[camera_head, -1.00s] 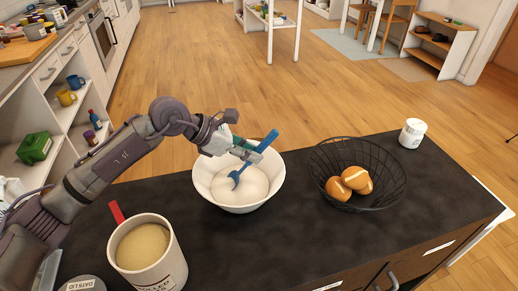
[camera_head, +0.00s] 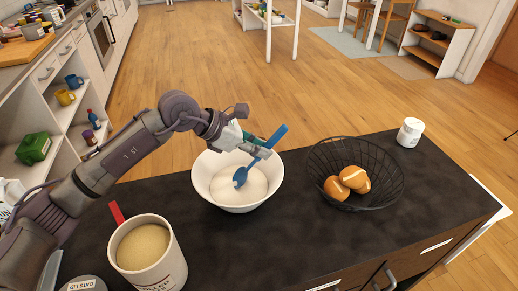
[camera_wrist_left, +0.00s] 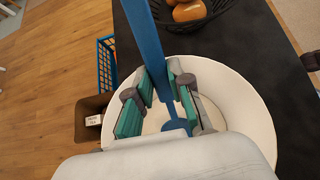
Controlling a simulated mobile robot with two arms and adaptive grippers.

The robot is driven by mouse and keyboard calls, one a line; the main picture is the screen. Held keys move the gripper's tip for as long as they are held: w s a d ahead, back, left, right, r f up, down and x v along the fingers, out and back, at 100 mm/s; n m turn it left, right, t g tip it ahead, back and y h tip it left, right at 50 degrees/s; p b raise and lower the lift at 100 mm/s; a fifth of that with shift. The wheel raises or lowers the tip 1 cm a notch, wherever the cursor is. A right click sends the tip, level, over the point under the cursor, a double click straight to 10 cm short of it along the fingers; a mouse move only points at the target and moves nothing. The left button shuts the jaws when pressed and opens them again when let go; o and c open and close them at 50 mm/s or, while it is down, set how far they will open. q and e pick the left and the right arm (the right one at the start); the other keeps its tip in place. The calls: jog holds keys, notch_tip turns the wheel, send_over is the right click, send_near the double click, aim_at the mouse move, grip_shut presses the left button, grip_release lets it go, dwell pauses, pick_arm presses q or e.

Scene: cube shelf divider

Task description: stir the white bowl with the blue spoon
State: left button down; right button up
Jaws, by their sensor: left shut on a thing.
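The white bowl (camera_head: 215,185) stands upright on the dark countertop and holds a pale, smooth content. My left gripper (camera_head: 262,151) is above the bowl and shut on the handle of the blue spoon (camera_head: 277,137). The spoon is tilted, handle up to the right, with its head low inside the bowl at the content's surface. In the left wrist view the spoon (camera_wrist_left: 148,45) passes between the green-padded fingers (camera_wrist_left: 158,85), with the bowl (camera_wrist_left: 255,100) beneath. How deep the spoon head sits is hard to tell. My right gripper does not show.
A black wire basket (camera_head: 391,190) with brown and cream rolls stands right of the bowl. A white jar (camera_head: 410,132) is at the far right. Dark counter (camera_head: 300,240) is clear in front.

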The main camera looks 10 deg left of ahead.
pick_arm(q)
notch_tip(320, 180, up, 3)
jog(key=shift+r+p, duration=0.1)
jog(key=shift+p, duration=0.55)
notch_tip(320, 180, up, 3)
jog(key=shift+r+p, duration=0.15)
jog(key=shift+p, duration=0.75)
jog(key=shift+r+p, duration=1.25)
jog(key=shift+r, duration=1.2)
